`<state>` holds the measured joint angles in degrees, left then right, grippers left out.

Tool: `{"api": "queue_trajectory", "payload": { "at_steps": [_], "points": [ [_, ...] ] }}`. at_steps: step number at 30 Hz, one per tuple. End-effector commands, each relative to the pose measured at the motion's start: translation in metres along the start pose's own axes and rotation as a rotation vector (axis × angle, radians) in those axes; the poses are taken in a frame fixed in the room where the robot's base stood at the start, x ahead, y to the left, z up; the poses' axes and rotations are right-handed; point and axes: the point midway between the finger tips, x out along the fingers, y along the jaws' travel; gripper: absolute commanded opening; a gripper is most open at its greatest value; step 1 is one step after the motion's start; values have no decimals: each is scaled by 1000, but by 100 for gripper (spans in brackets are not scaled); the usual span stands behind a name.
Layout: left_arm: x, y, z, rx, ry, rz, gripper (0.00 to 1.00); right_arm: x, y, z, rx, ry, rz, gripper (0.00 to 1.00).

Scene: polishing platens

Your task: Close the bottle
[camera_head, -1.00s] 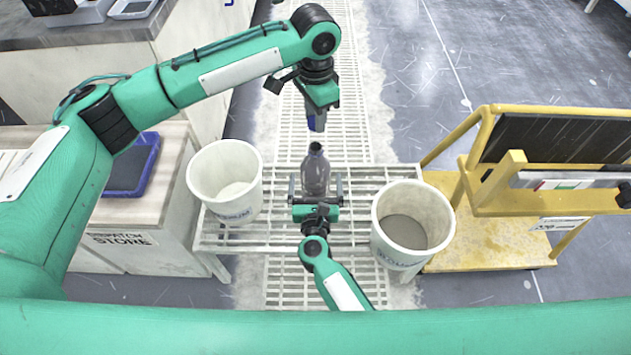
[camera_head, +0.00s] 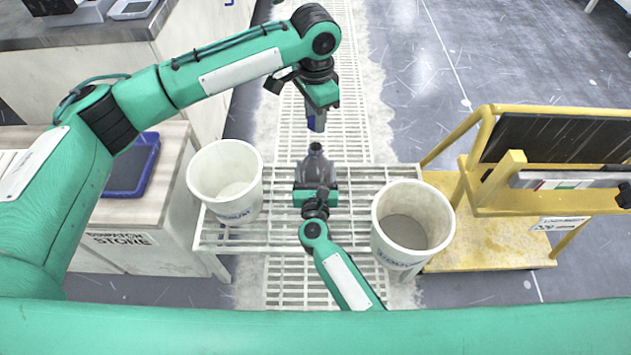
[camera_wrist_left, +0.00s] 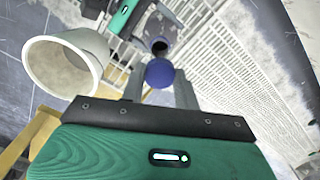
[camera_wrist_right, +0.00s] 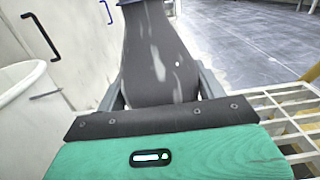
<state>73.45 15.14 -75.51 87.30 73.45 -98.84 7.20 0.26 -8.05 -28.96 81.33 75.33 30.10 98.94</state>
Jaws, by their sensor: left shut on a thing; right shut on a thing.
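A dark, see-through bottle (camera_head: 315,172) stands upright on the white slatted rack, its dark mouth uncovered. It fills the middle of the right wrist view (camera_wrist_right: 160,60). My right gripper (camera_head: 316,184) is shut on the bottle's body, one finger on each side. My left gripper (camera_head: 317,119) is shut on a blue cap (camera_head: 311,122), beyond the bottle and apart from it in the head view. In the left wrist view the round blue cap (camera_wrist_left: 159,73) sits between the fingertips, just below the dark bottle mouth (camera_wrist_left: 160,46) in the picture.
White buckets stand left (camera_head: 225,180) and right (camera_head: 411,225) of the bottle on the white slatted rack (camera_head: 285,239). A yellow cart (camera_head: 490,240) is at the right. A wooden counter with a blue tray (camera_head: 133,168) is at the left.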

Motion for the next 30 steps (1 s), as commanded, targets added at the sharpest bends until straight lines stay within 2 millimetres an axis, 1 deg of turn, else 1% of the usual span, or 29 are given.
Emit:
{"api": "queue_trajectory", "payload": {
  "at_steps": [5, 8, 13, 16, 30],
  "points": [
    [3, 0, 0, 0, 0, 1, 10, 0, 0, 0, 0, 0, 0, 29],
    [14, 0, 0, 0, -1, 2, 10, 0, 0, 0, 0, 0, 0, 29],
    [40, 0, 1, -1, -1, 3, 10, 0, 0, 0, 0, 0, 0, 29],
    [49, 0, 1, 0, 0, 3, 10, 0, 0, 0, 0, 0, 0, 29],
    [50, 0, 1, 0, 0, 1, 10, 0, 0, 0, 0, 0, 0, 29]
  ]
}}
